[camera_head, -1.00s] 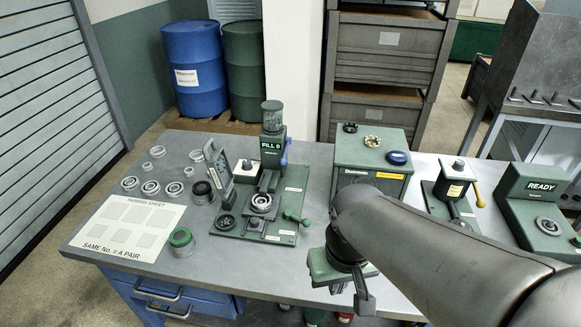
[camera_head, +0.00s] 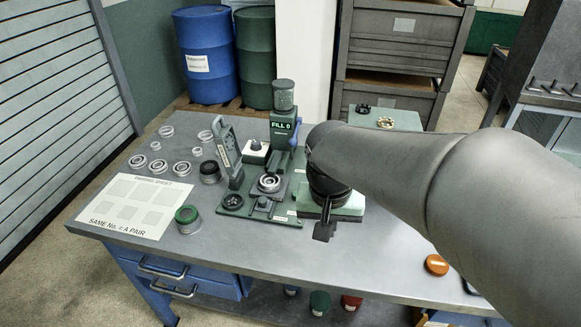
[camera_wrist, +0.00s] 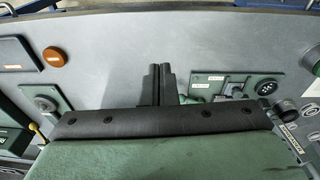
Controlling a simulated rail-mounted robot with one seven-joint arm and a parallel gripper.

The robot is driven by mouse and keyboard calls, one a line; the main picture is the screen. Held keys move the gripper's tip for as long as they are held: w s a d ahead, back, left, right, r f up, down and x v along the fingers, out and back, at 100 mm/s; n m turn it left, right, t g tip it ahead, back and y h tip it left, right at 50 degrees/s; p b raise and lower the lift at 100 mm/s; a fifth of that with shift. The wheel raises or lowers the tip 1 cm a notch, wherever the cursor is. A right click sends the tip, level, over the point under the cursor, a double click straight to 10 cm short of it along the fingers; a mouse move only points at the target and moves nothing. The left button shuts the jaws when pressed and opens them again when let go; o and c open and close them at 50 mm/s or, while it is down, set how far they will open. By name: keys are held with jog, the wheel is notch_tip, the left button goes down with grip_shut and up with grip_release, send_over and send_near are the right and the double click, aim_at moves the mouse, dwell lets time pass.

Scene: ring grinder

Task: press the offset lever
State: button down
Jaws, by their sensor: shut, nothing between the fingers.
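A green fixture plate (camera_head: 262,217) with a FILL 0 column (camera_head: 283,130) stands on the bench. No readable label shows which part is the offset lever. A metal ring (camera_head: 269,183) sits in the middle of the fixture.
Loose rings (camera_head: 158,165), a pairing sheet (camera_head: 135,203) and a green-lidded jar (camera_head: 187,219) lie left of the fixture. An orange button (camera_head: 437,265) is at the bench's right front. My arm hides much of the right side.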

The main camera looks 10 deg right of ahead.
jog(key=w+a+f+m+b, duration=0.1)
jog(key=w+a+m+b, duration=0.1)
jog(key=w, duration=0.5)
jog(key=w+a+f+m+t+h+b, duration=0.1)
jog(key=w+a+f+m+b, duration=0.1)
jog(key=w, duration=0.4)
jog(key=shift+w+a+m+h+b, duration=0.25)
jog(key=shift+w+m+b, duration=0.2)
jog(key=shift+m, duration=0.55)
jog(key=shift+d+f, duration=0.1)
jog(key=shift+f, duration=0.05)
jog(key=x, duration=0.9)
jog(key=shift+d+f+p, duration=0.15)
jog(key=shift+f+p, duration=0.15)
jog(key=shift+p, duration=0.05)
jog(key=shift+w+d+f+p, duration=0.2)
jog(key=shift+w+d+p, duration=0.1)
jog(key=shift+w+d, duration=0.3)
jog(key=shift+w+d+f+p, duration=0.25)
jog(key=shift+w+d, duration=0.25)
jog(key=shift+d, duration=0.1)
jog(key=shift+w+d+f, duration=0.1)
jog(key=shift+w+d, duration=0.15)
jog(key=shift+w, duration=0.05)
